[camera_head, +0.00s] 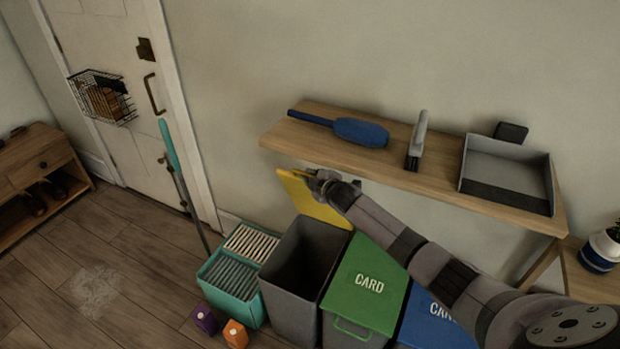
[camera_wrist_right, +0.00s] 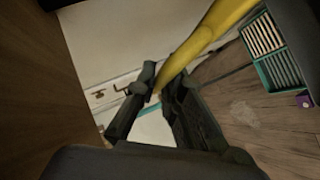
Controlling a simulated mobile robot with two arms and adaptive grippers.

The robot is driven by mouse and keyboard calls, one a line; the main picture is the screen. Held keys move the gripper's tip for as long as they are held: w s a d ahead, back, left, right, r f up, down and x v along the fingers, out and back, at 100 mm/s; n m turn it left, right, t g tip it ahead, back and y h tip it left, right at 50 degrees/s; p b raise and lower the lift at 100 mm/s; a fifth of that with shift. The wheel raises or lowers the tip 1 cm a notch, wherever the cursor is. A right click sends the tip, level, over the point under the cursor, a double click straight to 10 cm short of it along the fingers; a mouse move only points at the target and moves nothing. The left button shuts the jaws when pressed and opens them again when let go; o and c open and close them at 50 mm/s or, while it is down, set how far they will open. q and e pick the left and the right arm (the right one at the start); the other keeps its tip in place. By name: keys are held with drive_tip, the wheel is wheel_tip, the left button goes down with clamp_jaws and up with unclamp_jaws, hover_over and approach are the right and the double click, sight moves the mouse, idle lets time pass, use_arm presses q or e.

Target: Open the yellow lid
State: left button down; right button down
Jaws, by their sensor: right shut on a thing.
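The yellow lid (camera_head: 314,201) stands raised at the back of a grey bin (camera_head: 290,282), under the edge of the wooden shelf. The bin's dark inside shows from above. My right gripper (camera_head: 318,178) is at the lid's upper edge and shut on it. In the right wrist view the yellow lid (camera_wrist_right: 205,45) runs down from the top to between the fingers of my right gripper (camera_wrist_right: 158,95). My arm and the shelf hide part of the lid. My left gripper is not in view.
A wooden shelf (camera_head: 282,137) with a blue brush, a hand brush and a grey dustpan is close above my right gripper. Green (camera_head: 366,285) and blue (camera_head: 430,325) lidded bins stand right of the grey bin. A teal mop bucket (camera_head: 232,298) stands left. Open floor lies further left.

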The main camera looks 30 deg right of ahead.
drive_tip(key=shift+f, duration=0.1)
drive_tip(key=c, duration=1.7)
unclamp_jaws()
drive_tip(key=shift+s, duration=0.1)
drive_tip(key=shift+f, duration=0.1)
drive_tip(key=shift+v, duration=6)
